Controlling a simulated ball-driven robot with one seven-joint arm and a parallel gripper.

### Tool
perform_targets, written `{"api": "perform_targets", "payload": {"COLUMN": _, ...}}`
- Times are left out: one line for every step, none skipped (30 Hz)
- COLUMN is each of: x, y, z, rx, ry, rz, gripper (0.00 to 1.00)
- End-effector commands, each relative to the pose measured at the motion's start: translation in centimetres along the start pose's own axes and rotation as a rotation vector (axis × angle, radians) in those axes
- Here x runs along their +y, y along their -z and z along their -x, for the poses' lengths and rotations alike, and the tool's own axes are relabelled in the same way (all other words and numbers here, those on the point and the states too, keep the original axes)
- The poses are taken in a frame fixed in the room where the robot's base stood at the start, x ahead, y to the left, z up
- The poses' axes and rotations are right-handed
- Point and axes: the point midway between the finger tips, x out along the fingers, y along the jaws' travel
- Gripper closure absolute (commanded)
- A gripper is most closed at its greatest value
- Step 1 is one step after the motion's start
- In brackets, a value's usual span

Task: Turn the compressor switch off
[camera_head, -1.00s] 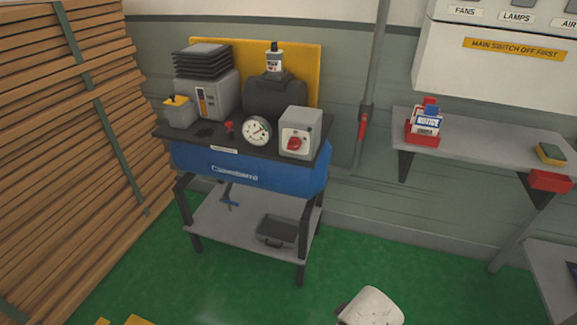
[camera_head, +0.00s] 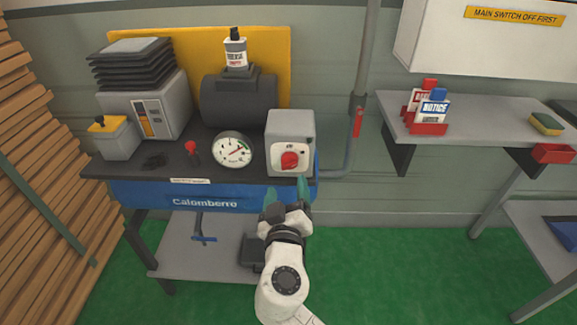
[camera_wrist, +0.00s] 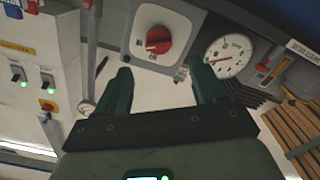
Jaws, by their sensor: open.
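The compressor switch is a red rotary knob (camera_head: 289,161) on a white plate, on the front of a grey box (camera_head: 290,127) at the right end of the blue compressor (camera_head: 140,192). It also shows near the top of the wrist view (camera_wrist: 158,40). I cannot read its marked position. My gripper (camera_head: 287,192) is open and empty, just below and in front of the knob in the head view. Its two green fingers point toward the switch box. In the wrist view the knob appears beyond the gap between the fingertips (camera_wrist: 162,70), apart from them.
A pressure gauge (camera_head: 232,150) and a small red knob (camera_head: 191,148) sit left of the switch box. A grey pipe with a red lever (camera_head: 357,122) rises at right. A shelf (camera_head: 480,125) holds notice boxes (camera_head: 432,112). Stacked planks stand at left.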

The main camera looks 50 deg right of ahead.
Motion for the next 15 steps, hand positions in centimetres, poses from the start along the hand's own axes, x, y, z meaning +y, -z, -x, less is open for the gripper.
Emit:
{"api": "perform_targets", "payload": {"x": 0.2, "y": 0.2, "z": -1.0, "rx": -0.002, "ry": -0.003, "rz": 0.000, "gripper": 0.30}}
{"api": "perform_targets", "payload": {"x": 0.2, "y": 0.2, "z": -1.6, "rx": -0.001, "ry": -0.004, "rz": 0.000, "gripper": 0.30}}
{"api": "perform_targets", "payload": {"x": 0.2, "y": 0.2, "z": -2.4, "rx": -0.002, "ry": -0.005, "rz": 0.000, "gripper": 0.30}}
{"api": "perform_targets", "payload": {"x": 0.2, "y": 0.1, "z": -2.9, "rx": -0.003, "ry": -0.004, "rz": 0.000, "gripper": 0.30}}
{"api": "perform_targets", "payload": {"x": 0.2, "y": 0.2, "z": -3.5, "rx": -0.002, "ry": -0.003, "rz": -0.001, "gripper": 0.30}}
{"api": "perform_targets", "payload": {"x": 0.2, "y": 0.1, "z": -4.2, "rx": -0.003, "ry": -0.003, "rz": 0.000, "gripper": 0.30}}
{"api": "perform_targets", "payload": {"x": 0.2, "y": 0.1, "z": -4.7, "rx": -0.003, "ry": -0.003, "rz": 0.000, "gripper": 0.30}}
{"api": "perform_targets", "payload": {"x": 0.2, "y": 0.1, "z": -5.2, "rx": -0.003, "ry": -0.003, "rz": 0.000, "gripper": 0.30}}
{"api": "perform_targets", "payload": {"x": 0.2, "y": 0.1, "z": -5.8, "rx": -0.003, "ry": -0.003, "rz": 0.000, "gripper": 0.30}}
{"api": "perform_targets", "payload": {"x": 0.2, "y": 0.1, "z": -6.2, "rx": -0.003, "ry": -0.002, "rz": 0.000, "gripper": 0.30}}
{"api": "perform_targets", "payload": {"x": 0.1, "y": 0.1, "z": -6.6, "rx": -0.003, "ry": -0.002, "rz": 0.001, "gripper": 0.30}}
{"api": "perform_targets", "payload": {"x": 0.1, "y": 0.1, "z": -7.1, "rx": -0.003, "ry": -0.002, "rz": 0.001, "gripper": 0.30}}
{"api": "perform_targets", "payload": {"x": 0.1, "y": 0.1, "z": -7.4, "rx": -0.002, "ry": -0.002, "rz": 0.001, "gripper": 0.30}}
{"api": "perform_targets", "payload": {"x": 0.1, "y": 0.0, "z": -7.7, "rx": -0.003, "ry": -0.002, "rz": 0.001, "gripper": 0.30}}
{"api": "perform_targets", "payload": {"x": 0.1, "y": 0.0, "z": -8.0, "rx": -0.003, "ry": -0.002, "rz": 0.002, "gripper": 0.30}}
